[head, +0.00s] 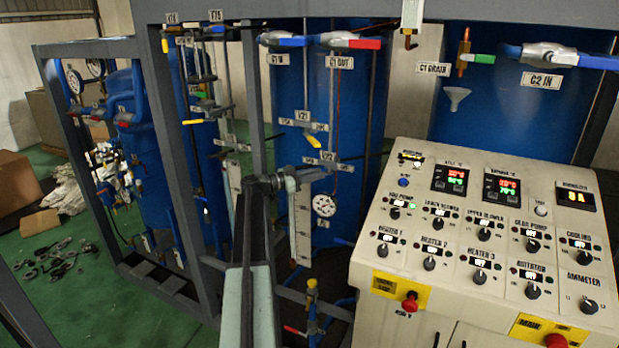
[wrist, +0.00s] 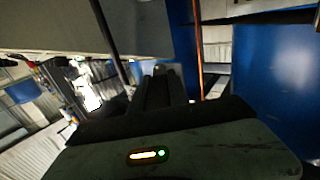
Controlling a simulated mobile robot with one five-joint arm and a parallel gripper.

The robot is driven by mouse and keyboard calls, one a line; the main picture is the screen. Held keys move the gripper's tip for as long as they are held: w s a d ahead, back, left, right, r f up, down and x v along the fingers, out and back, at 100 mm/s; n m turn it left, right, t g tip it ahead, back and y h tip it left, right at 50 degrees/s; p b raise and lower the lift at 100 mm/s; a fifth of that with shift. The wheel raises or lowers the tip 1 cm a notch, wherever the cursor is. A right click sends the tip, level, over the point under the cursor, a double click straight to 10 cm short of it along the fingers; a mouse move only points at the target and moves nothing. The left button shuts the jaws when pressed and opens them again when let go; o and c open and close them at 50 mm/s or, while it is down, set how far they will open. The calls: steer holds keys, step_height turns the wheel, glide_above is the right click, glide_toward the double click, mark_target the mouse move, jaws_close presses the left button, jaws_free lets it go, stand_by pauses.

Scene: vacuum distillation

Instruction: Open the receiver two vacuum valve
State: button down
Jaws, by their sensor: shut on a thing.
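My gripper (head: 303,174) is at the pipework in front of the blue column, just below and left of the V22 label (head: 324,155). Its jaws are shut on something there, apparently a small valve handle. The gripper and arm hide most of it, and I cannot make out its angle. In the wrist view my dark fingers (wrist: 160,86) point away into a dim area, and what they grip is not clear. A yellow valve handle (head: 313,141) stands tilted just above, under the V21 label (head: 302,116).
A control panel (head: 470,240) with knobs and displays stands close on the right. A grey frame post (head: 174,150) rises on the left. A round white gauge (head: 324,205) hangs below right of my gripper. A copper pipe (wrist: 198,50) runs vertically in the wrist view.

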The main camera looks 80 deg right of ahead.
steer(key=shift+w, duration=0.1)
stand_by(0.3)
steer(key=c, duration=1.2)
jaws_free()
steer(key=shift+w+d, duration=0.1)
steer(key=shift+w, duration=0.05)
steer(key=shift+c, duration=0.2)
steer(key=v, duration=0.7)
steer(key=shift+w+a, duration=0.25)
steer(key=shift+w, duration=0.1)
